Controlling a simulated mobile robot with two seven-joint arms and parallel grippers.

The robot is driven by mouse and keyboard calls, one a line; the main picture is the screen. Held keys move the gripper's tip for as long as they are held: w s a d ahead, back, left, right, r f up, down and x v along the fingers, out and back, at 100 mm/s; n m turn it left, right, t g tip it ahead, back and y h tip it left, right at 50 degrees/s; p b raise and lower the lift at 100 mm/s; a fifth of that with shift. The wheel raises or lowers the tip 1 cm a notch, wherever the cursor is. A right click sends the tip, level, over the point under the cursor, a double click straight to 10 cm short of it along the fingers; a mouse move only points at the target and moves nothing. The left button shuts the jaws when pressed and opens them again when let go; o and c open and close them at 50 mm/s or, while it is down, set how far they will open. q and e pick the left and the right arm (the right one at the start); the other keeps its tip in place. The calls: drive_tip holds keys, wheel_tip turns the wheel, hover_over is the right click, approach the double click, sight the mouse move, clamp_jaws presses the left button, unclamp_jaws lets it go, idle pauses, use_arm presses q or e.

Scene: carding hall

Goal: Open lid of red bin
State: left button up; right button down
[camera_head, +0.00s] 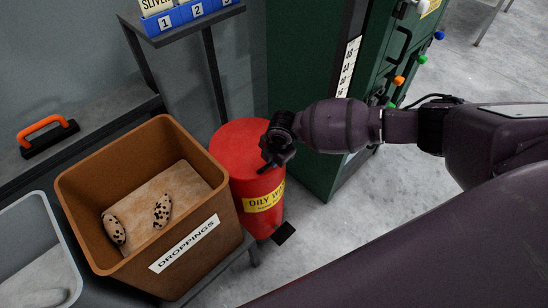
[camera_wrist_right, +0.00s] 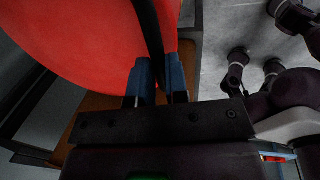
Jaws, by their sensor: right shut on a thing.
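The red bin (camera_head: 262,180) stands right of the brown crate, with a yellow "OILY W..." label partly visible on its front. Its round red lid (camera_head: 238,140) looks flat on top, as far as I can see past my gripper. My right gripper (camera_head: 270,161) is at the lid's right edge. In the right wrist view my right gripper (camera_wrist_right: 160,80) has its blue fingertips closed on a dark bar, seemingly the lid handle (camera_wrist_right: 148,25), which runs across the red lid (camera_wrist_right: 75,45). A black pedal (camera_head: 285,233) sticks out at the bin's foot. My left gripper is out of view.
The brown "DROPPINGS" crate (camera_head: 110,170) holds two speckled pieces, close left of the bin. A grey tub (camera_head: 25,220) stands at far left. A green cabinet (camera_head: 300,80) with coloured knobs stands behind. A small shelf (camera_head: 195,30) holds blue numbered boxes. Floor at right is clear.

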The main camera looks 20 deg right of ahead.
drive_tip(key=w+a+r+g, duration=0.1)
drive_tip(key=w+r, duration=0.3)
drive_tip(key=r, duration=0.3)
drive_tip(key=w+a+r+g+h+p, duration=0.1)
drive_tip(key=w+a+r, duration=0.1)
drive_tip(key=w+r, duration=0.2)
wheel_tip(320, 180, up, 3)
drive_tip(key=shift+r+g, duration=0.1)
drive_tip(key=shift+g, duration=0.2)
drive_tip(key=c, duration=1.5)
unclamp_jaws()
drive_tip(key=o, duration=0.4)
drive_tip(key=shift+w+a+f, duration=0.1)
drive_tip(key=shift+w+f, duration=0.15)
drive_tip(key=shift+w, duration=0.05)
drive_tip(key=shift+s+r, duration=0.1)
drive_tip(key=shift+r, duration=0.1)
drive_tip(key=r, duration=0.3)
drive_tip(key=r+p, duration=0.1)
drive_tip(key=r, duration=0.6)
drive_tip(key=shift+w+r+p, duration=0.25)
drive_tip(key=shift+r+p, duration=0.1)
drive_tip(key=shift+r, duration=0.05)
